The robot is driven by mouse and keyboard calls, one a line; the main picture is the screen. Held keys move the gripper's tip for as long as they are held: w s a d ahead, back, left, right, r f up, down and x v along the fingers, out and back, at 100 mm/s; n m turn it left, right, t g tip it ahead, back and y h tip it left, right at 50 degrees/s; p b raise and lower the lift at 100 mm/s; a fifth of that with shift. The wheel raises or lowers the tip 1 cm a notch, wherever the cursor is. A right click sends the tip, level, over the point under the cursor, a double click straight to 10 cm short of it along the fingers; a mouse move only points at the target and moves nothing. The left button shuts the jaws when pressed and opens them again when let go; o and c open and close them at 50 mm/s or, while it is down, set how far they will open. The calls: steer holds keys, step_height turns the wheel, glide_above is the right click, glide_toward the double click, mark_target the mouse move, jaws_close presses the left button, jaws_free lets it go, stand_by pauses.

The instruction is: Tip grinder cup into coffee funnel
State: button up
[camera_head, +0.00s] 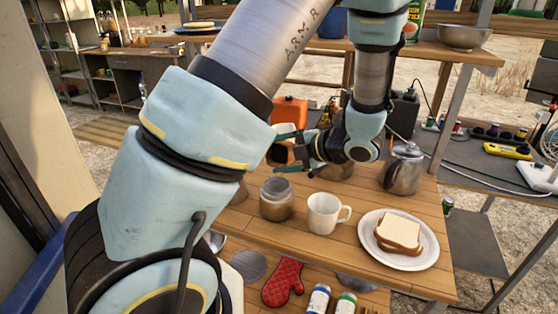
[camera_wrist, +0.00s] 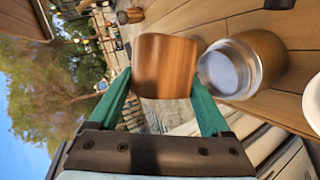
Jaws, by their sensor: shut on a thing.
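My gripper (camera_head: 290,152) is shut on a brown wooden cup (camera_wrist: 165,66), which looks like the grinder cup. In the wrist view the cup sits between my gripper's green fingers (camera_wrist: 162,84). It is above the table; its tilt and contents cannot be told. A squat jar-like vessel (camera_head: 276,203) with a metal rim and brown body stands on the wooden table (camera_head: 330,248), below my gripper. It also shows in the wrist view (camera_wrist: 262,58), with a grey surface inside its rim. Whether it is the coffee funnel's holder is unclear; no funnel shows plainly.
A white mug (camera_head: 324,213) stands right of the vessel. Farther right are a plate (camera_head: 425,257) with bread and a metal coffee pot (camera_head: 403,170). A red oven mitt (camera_head: 283,282) and two jars lie in front. My arm hides the table's left part.

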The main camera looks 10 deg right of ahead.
steer(key=shift+s+a+f+n+t+h+b, duration=0.2)
steer(key=shift+n+t+b, duration=0.45)
steer(key=shift+b, duration=1.55)
steer(key=shift+s+f+n+t+h+b, duration=0.2)
steer(key=shift+f+n+t+b, duration=0.3)
steer(key=shift+b, duration=1.7)
steer(key=n+b, duration=0.1)
steer(key=b, duration=0.1)
steer(key=n+t+b, duration=0.1)
steer(key=b, duration=0.2)
steer(key=shift+s+a+r+t+b, duration=0.15)
steer(key=shift+s+r+t+b, duration=0.05)
steer(key=shift+t+b, duration=0.1)
steer(key=shift+s+r+n+b, duration=0.15)
steer(key=shift+n+b, duration=0.2)
steer(key=shift+b, duration=0.5)
steer(key=shift+r+p, duration=0.15)
steer(key=shift+p, duration=0.15)
steer(key=p, duration=0.2)
steer(key=shift+r+t+p, duration=0.2)
steer(key=shift+t+p, duration=0.05)
steer(key=shift+p, duration=0.5)
steer(key=shift+f+p, duration=0.1)
steer(key=shift+p, duration=0.4)
steer(key=m+p, duration=0.1)
steer(key=p, duration=0.1)
steer(key=shift+p, duration=0.3)
